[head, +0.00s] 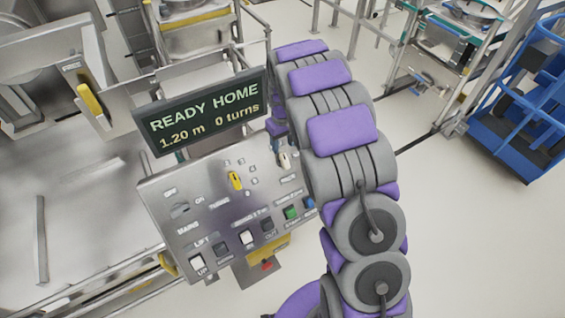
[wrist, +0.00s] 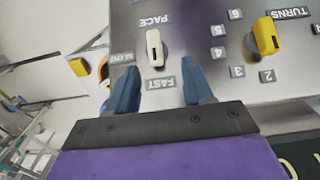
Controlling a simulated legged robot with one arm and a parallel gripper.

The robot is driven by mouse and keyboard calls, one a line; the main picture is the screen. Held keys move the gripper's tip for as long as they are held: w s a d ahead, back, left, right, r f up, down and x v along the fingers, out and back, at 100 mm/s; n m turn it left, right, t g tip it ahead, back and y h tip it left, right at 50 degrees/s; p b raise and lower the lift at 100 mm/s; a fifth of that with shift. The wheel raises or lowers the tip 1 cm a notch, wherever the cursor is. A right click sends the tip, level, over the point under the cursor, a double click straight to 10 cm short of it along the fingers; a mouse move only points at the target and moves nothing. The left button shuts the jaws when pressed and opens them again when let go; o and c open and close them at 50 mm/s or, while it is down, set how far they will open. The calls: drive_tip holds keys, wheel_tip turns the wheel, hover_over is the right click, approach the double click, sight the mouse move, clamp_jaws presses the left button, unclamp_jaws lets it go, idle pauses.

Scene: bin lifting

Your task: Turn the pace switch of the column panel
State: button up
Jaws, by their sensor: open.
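The pace switch (wrist: 154,46) is a cream lever knob below the PACE label in the wrist view, with SLOW at its left and FAST beneath. Its long axis runs nearly up and down in the picture, one end towards FAST; which end is its pointer is unclear. In the head view the switch (head: 285,160) sits at the right of the metal column panel (head: 205,190). My gripper (wrist: 159,68) is open and empty. Its two blue fingers stand either side of the switch's lower end in the picture; contact cannot be told. In the head view my arm partly hides my gripper (head: 279,142).
A yellow turns knob (wrist: 266,36) with number labels is beside the switch. The display (head: 203,113) above the panel reads "READY HOME, 1.20 m, 0 turns". Several buttons line the panel's lower edge. A blue bin (head: 525,105) stands at the far right.

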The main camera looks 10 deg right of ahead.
sight(286, 161)
drive_tip(key=f, duration=0.2)
drive_tip(key=d+f, duration=0.1)
drive_tip(key=f, duration=0.1)
drive_tip(key=d+f+p, duration=0.1)
drive_tip(key=f, duration=0.2)
drive_tip(key=shift+s, duration=0.1)
drive_tip(key=f, duration=0.3)
drive_tip(key=shift+a+f, duration=0.2)
drive_tip(key=shift+a, duration=0.15)
drive_tip(key=shift+a+f+p, duration=0.3)
drive_tip(key=shift+a+f, duration=0.1)
drive_tip(key=shift+f, duration=0.15)
drive_tip(key=shift+d, duration=0.6)
drive_tip(key=c, duration=0.3)
drive_tip(key=shift+a, duration=0.25)
drive_tip(key=c, duration=0.3)
drive_tip(key=shift+c, duration=1.4)
